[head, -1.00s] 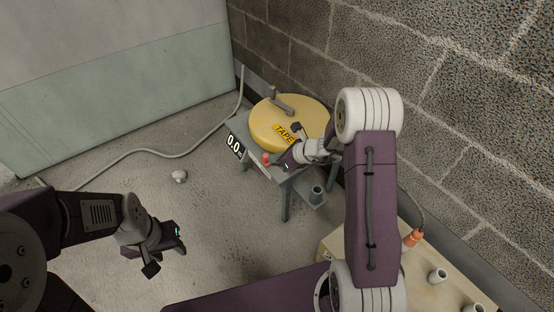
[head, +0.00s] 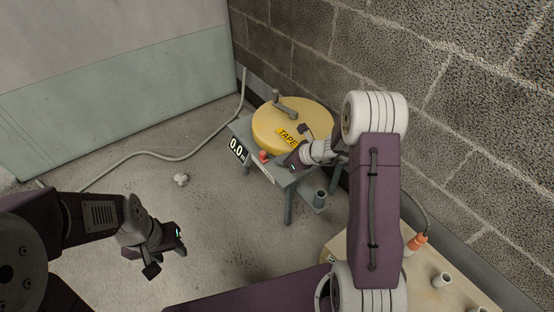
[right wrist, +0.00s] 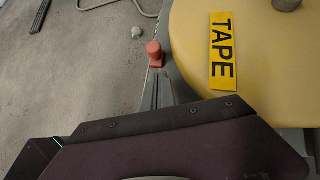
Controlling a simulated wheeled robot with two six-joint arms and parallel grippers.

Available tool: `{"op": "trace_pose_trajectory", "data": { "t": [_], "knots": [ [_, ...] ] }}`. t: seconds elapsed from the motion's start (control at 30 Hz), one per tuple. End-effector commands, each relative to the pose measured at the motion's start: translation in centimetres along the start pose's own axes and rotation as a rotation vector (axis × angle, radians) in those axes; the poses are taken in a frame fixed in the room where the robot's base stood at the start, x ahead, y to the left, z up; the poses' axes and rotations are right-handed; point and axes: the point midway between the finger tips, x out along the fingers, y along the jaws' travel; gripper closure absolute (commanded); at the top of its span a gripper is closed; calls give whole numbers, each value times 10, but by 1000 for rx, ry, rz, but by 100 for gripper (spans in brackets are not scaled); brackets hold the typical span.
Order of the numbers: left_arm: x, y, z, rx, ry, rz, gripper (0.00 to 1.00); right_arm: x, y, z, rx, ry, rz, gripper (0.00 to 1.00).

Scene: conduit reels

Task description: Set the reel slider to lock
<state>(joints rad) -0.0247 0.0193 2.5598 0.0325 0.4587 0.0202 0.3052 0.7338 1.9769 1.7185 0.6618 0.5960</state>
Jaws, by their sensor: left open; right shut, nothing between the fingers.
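The yellow reel (head: 290,116) with its TAPE label sits on a grey stand (head: 291,180). The red slider knob (head: 263,156) is at the stand's near left edge, beside the reel; it also shows in the right wrist view (right wrist: 154,52). I cannot read any lock mark. My right gripper (head: 289,164) is shut and empty, just right of the knob with a small gap. My left gripper (head: 181,242) is open and empty above the floor, left of the stand.
A grey conduit (head: 160,155) runs along the floor. A small pale lump (head: 181,179) lies on the floor. A block wall is behind the reel. A wooden bench (head: 425,272) stands at lower right.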

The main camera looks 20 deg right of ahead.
Motion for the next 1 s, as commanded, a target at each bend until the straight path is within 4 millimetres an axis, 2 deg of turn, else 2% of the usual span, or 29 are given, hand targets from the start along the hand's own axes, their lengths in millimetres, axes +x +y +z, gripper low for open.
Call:
{"op": "trace_pose_trajectory", "data": {
  "t": [0.03,0.1,0.3,0.4,0.57,1.0],
  "knots": [
    [-15,0,-1,0,-1,0,55,-20,-1,6,3,-1,-3,100],
    [-25,0,-3,0,1,0,55,-38,-1,6,4,0,-3,100],
    [-46,1,-5,0,0,0,55,-80,-1,4,3,1,-3,100],
    [-52,1,-5,0,0,0,55,-92,0,3,2,0,-2,100],
    [-54,1,-6,0,0,0,55,-101,0,1,1,1,0,100],
    [-54,1,-5,0,0,0,55,-100,0,0,1,1,0,100]
  ]
}}
